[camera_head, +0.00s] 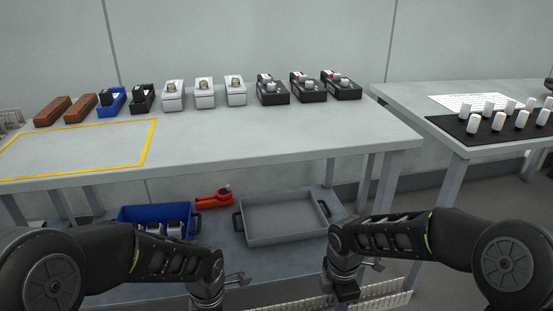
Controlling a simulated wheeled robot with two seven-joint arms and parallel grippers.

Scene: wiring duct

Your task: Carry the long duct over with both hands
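A long pale slotted duct (385,303) lies low at the bottom edge of the head view, running from below the middle towards the right. Part of it is hidden behind my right wrist and part is cut off by the frame. My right gripper (372,265) is just above and beside the duct; its fingers are mostly hidden by the wrist. My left gripper (238,281) is left of the visible duct, above the lower shelf, with small fingertips showing. I cannot tell whether either gripper touches the duct.
The table (270,135) holds a row of bricks and devices at its back and a yellow outlined area (150,145) at left. Below are a blue crate (126,213), a grey tray (285,241) and a red tool (214,199). A side table (400,97) at right holds white cylinders.

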